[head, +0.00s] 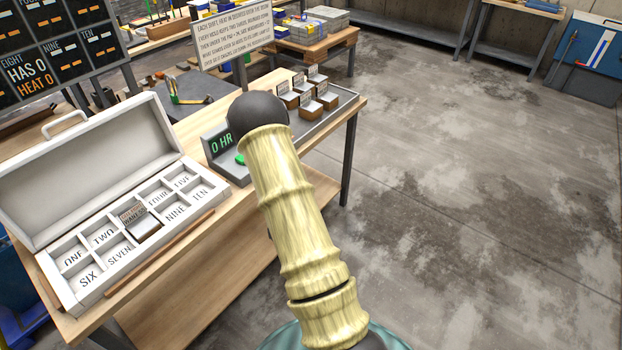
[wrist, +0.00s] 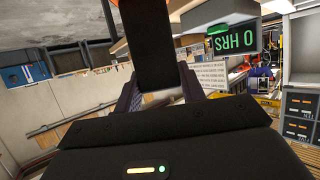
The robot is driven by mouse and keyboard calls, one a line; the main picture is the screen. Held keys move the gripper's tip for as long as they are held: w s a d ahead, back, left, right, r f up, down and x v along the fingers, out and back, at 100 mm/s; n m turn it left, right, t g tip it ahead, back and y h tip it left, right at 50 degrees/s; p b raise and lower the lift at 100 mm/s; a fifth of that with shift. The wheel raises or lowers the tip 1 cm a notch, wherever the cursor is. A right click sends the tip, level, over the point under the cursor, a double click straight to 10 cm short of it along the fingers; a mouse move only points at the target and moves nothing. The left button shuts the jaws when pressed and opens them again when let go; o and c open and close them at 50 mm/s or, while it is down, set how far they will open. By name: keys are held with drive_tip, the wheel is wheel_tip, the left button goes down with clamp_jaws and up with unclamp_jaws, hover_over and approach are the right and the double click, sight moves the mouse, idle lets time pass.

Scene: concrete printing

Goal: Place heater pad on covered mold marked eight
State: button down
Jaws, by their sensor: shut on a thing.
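In the wrist view, my gripper (wrist: 160,92) is shut on a dark flat slab (wrist: 150,45) with an orange edge at the top of the picture. It is probably the heater pad; its far end is cut off. In the head view my arm hides the gripper and the pad. A small wooden mold (head: 149,231) with an upright tag sits between the SEVEN and NINE compartments, where eight belongs, in the open white box (head: 70,307). The tag's writing is too small to read surely, and the tag hides the compartment label behind it.
Several tagged wooden molds (head: 312,100) stand on a grey tray. The box's raised lid (head: 80,175) stands behind its compartments. Open floor lies right.

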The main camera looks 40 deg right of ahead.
drive_tip(key=a+f+n+t+y, duration=0.1)
drive_tip(key=a+f+n+y, duration=0.1)
drive_tip(key=a, duration=0.7)
drive_tip(key=s+a+f+n+t+y, duration=0.1)
drive_tip(key=a+f+n+y, duration=0.2)
drive_tip(key=a, duration=0.7)
drive_tip(key=shift+s+a+f+n+y, duration=0.3)
drive_tip(key=shift+n+y, duration=0.4)
drive_tip(key=shift+y, duration=0.4)
drive_tip(key=shift+w+d, duration=0.1)
drive_tip(key=shift+d, duration=0.1)
